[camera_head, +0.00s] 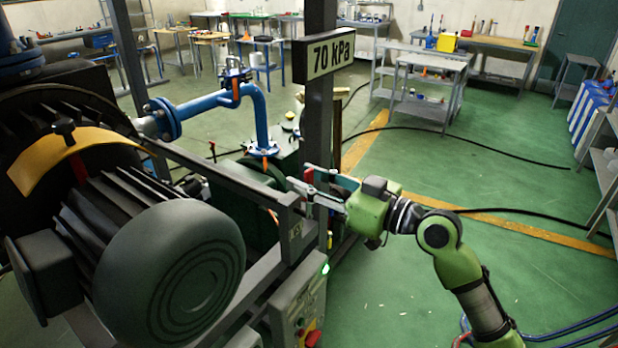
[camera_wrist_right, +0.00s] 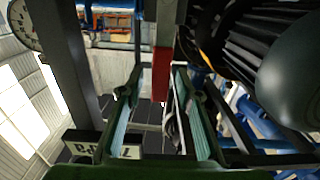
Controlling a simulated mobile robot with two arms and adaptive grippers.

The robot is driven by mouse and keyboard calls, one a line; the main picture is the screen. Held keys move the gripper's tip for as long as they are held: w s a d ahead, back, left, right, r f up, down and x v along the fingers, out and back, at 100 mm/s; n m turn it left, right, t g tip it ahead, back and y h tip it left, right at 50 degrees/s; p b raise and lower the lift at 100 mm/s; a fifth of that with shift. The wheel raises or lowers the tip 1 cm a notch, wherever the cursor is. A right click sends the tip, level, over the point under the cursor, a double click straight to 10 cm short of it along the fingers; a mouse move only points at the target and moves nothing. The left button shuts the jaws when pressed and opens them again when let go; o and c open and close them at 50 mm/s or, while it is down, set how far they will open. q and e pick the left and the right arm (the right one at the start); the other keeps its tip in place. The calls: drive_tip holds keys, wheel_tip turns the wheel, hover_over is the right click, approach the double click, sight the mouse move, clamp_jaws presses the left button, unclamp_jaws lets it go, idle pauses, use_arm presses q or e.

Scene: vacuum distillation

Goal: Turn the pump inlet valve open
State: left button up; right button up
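My right gripper (camera_head: 301,179) reaches in from the right beside the dark post, with its fingers pointing left toward the pump frame. A small red part (camera_head: 308,174) shows at its fingers. In the right wrist view, a red-ended bar (camera_wrist_right: 161,75), which looks like a lever handle, lies between the fingertips of the right gripper (camera_wrist_right: 154,88). The fingers are apart, with gaps visible beside the bar. I cannot tell whether either finger touches it. A blue pipe (camera_head: 263,118) with a small valve (camera_head: 235,82) rises behind. My left gripper is out of view.
The large dark motor (camera_head: 170,265) fills the left. A post bears a "70 kPa" sign (camera_head: 323,54) above my right gripper. A control box (camera_head: 300,308) with a green light stands below. Green floor (camera_head: 400,300) is open to the right, and benches stand behind.

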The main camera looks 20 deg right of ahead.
clamp_jaws()
drive_tip(key=shift+d, duration=0.1)
drive_tip(key=w+d+f+m+b, duration=0.3)
drive_tip(key=w+d+f+m, duration=0.2)
drive_tip(key=m, duration=1.2)
drive_tip(key=shift+w+d+f, duration=0.3)
drive_tip(key=shift+d+f, duration=0.7)
drive_tip(key=shift+f, duration=0.65)
unclamp_jaws()
